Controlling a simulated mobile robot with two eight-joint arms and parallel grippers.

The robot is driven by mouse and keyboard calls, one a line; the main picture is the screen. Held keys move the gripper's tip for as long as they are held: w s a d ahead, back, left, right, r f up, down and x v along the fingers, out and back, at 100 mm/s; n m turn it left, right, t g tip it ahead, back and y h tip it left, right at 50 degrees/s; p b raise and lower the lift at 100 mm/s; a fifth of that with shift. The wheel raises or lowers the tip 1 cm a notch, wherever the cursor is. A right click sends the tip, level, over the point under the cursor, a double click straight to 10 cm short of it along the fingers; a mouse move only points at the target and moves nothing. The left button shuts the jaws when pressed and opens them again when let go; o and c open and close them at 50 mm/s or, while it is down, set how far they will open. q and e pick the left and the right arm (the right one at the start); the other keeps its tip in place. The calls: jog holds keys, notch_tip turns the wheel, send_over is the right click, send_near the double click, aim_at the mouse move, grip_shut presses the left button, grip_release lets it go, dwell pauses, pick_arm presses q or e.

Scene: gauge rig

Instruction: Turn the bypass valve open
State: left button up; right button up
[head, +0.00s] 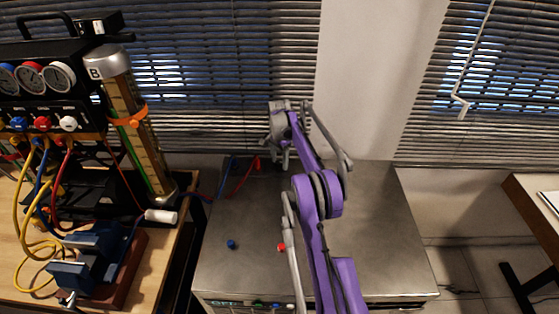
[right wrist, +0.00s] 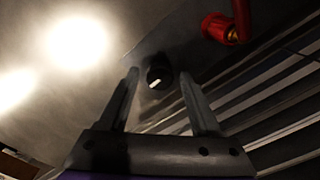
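I cannot tell for sure which part is the bypass valve. A small dark round knob or port (right wrist: 159,73) shows on the grey metal surface in the right wrist view, framed between my fingers. My right gripper (right wrist: 160,88) is open, with one finger to each side of it; contact cannot be made out. In the head view the right gripper (head: 281,158) is over the back of the grey cabinet (head: 380,215), and its wrist hides that spot. A red fitting (right wrist: 218,28) is beyond the fingers; it also shows in the head view (head: 257,163). My left gripper is out of view.
A blue knob (head: 231,244) and a red knob (head: 281,247) are on the cabinet top. A wooden bench (head: 165,265) at left holds a gauge manifold (head: 42,78), hoses, a tilted cylinder (head: 135,120) and a vise (head: 90,262). Blinds hang behind. The cabinet's right top is clear.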

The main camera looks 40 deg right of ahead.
grip_shut()
jog(key=shift+n, duration=0.3)
jog(key=n, duration=0.3)
jog(key=shift+n, duration=0.3)
jog(key=n, duration=0.4)
jog(key=shift+n, duration=0.3)
jog(key=n, duration=0.4)
jog(key=shift+n, duration=2.5)
